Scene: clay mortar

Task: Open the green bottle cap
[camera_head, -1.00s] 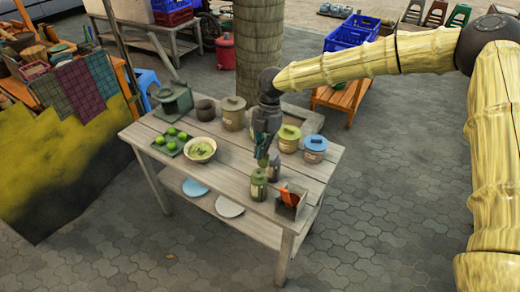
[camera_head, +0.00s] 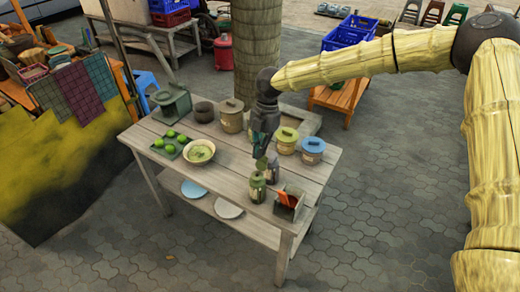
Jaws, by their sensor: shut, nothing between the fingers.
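The green bottle (camera_head: 257,188) stands upright near the front edge of the wooden table (camera_head: 230,178), right of its middle. My gripper (camera_head: 261,160) points down right above the bottle's top. Its fingers are shut, with nothing held between them. A small green patch, perhaps the cap, shows at the fingertips. The fingers partly hide the bottle's top, so I cannot tell whether they touch the cap or whether it is on the bottle.
A dark bottle (camera_head: 272,172) stands close behind the green one. An open box with orange packets (camera_head: 288,202) is to the right.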

